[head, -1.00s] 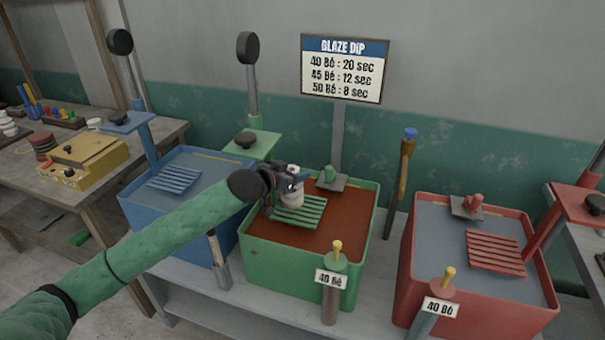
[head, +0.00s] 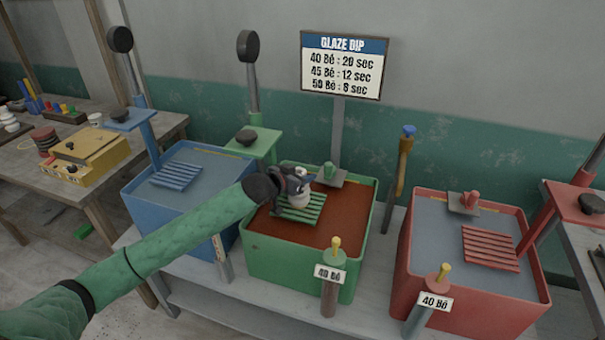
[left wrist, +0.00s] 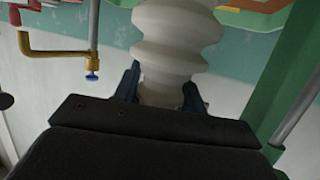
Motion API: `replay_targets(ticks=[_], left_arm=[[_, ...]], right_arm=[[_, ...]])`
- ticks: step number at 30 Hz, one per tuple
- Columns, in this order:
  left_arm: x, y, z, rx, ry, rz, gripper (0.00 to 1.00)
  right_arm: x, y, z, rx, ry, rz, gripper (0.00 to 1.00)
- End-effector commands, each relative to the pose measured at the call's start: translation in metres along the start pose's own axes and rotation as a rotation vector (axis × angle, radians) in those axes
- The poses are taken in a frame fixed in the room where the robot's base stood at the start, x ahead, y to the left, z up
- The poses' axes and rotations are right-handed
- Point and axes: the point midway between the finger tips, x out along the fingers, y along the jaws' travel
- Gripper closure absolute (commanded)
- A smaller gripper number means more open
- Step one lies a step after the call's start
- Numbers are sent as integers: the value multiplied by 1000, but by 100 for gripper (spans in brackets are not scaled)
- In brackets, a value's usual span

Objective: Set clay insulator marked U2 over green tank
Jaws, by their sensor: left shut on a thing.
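The clay insulator (head: 299,199) is a pale ribbed piece in my left gripper (head: 292,186), over the slatted green rack (head: 302,212) of the green tank (head: 255,252). In the left wrist view, the insulator (left wrist: 172,45) stands between the two dark fingers of my left gripper (left wrist: 160,92), which is shut on it. I cannot tell whether its base touches the rack. No U2 mark is readable. The green tank holds reddish-brown liquid. My right gripper is not in view.
A blue tank (head: 190,215) stands to the left and a red tank (head: 470,300) to the right. Posts labelled 40 Bé (head: 330,275) stand in front. A glaze dip sign (head: 343,65) stands behind. A table with a yellow box (head: 90,158) is at the far left.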

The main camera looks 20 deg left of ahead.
Motion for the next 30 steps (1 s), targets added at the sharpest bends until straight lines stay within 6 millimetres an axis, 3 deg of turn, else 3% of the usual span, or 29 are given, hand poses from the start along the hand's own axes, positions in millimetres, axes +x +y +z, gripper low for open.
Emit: replay_targets(ticks=[5, 6, 9, 20, 23, 25, 30], left_arm=[[0, 0, 0, 0, 2, 0, 100], [1, 0, 2, 0, 0, 0, 57], [0, 0, 2, 0, 0, 0, 37], [-1, 0, -1, 1, 0, 0, 37], [-10, 0, 2, 0, 1, 0, 37], [-19, 0, 3, 0, 1, 0, 37], [-51, 0, 4, 3, 0, 0, 37]], right_arm=[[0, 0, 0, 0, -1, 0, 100], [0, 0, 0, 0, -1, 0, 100], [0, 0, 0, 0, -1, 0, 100], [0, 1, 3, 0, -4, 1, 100], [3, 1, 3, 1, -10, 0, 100], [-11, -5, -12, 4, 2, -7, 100], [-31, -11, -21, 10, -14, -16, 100]])
